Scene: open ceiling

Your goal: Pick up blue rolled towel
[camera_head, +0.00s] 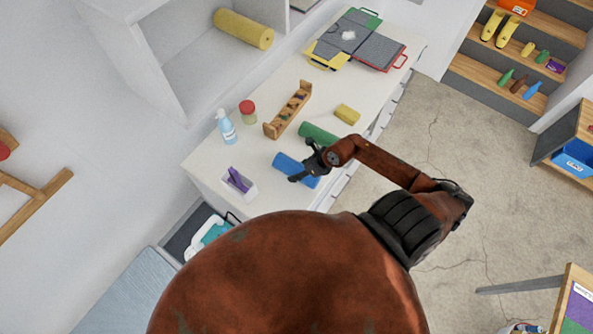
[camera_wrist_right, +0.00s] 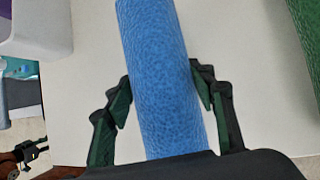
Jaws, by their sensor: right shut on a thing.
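The blue rolled towel (camera_head: 287,164) lies on the white counter near its front end. In the right wrist view the blue towel (camera_wrist_right: 155,60) runs up the middle between the fingers. My right gripper (camera_head: 309,170) is over the towel in the head view. In the right wrist view its two dark fingers (camera_wrist_right: 163,95) stand on either side of the towel, shut on it. Whether the towel touches the counter cannot be told. My left gripper is not in view.
A green roll (camera_head: 318,133) lies close behind the blue towel. A white holder with a purple item (camera_head: 240,184), a spray bottle (camera_head: 226,127), a red-lidded jar (camera_head: 247,111), a wooden rack (camera_head: 289,109) and a small yellow roll (camera_head: 347,114) share the counter (camera_head: 205,158).

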